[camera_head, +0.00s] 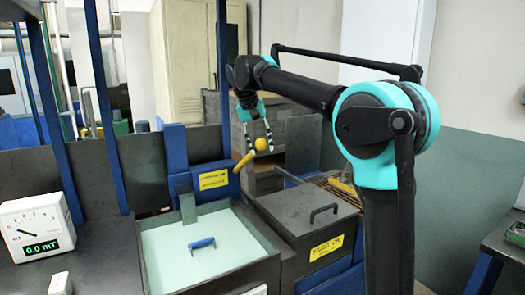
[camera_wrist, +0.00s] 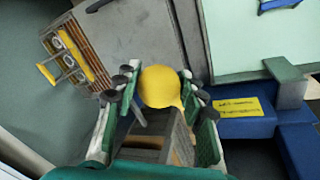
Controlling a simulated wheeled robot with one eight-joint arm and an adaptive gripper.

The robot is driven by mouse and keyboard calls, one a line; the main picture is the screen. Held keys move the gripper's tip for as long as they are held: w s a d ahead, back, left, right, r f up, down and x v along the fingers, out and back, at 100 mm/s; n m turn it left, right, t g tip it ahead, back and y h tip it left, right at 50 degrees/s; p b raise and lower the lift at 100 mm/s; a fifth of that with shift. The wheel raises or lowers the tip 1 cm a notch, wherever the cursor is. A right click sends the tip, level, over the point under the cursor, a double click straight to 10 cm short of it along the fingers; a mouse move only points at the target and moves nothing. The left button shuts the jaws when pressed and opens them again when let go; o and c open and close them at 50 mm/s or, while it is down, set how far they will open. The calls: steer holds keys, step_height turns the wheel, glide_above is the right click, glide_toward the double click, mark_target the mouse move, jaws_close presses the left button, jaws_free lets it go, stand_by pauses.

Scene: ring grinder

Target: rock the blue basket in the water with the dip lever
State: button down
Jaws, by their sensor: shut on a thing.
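The dip lever is a yellow bar (camera_head: 244,161) ending in a yellow ball knob (camera_head: 261,144), rising beside a blue post. My gripper (camera_head: 258,136) reaches down from above and is shut on the knob. In the wrist view the knob (camera_wrist: 160,86) sits between my two fingers. The blue basket (camera_head: 201,243) shows only as a blue handle in the pale green water of the tank (camera_head: 262,268); its body cannot be made out. A blue piece of it (camera_wrist: 280,4) shows at the wrist view's top edge.
A dark lidded box with a black handle (camera_head: 323,213) and a yellow label stands right of the tank. A rack of rings (camera_wrist: 75,55) lies beyond it. A white meter reading 0.0 mT (camera_head: 37,227) stands at left. Blue posts rise behind the tank.

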steer(key=shift+w+r, duration=0.2)
steer(key=shift+w, duration=0.15)
steer(key=c, duration=0.9)
jaws_free()
steer(key=shift+f, duration=0.1)
steer(key=v, duration=1.2)
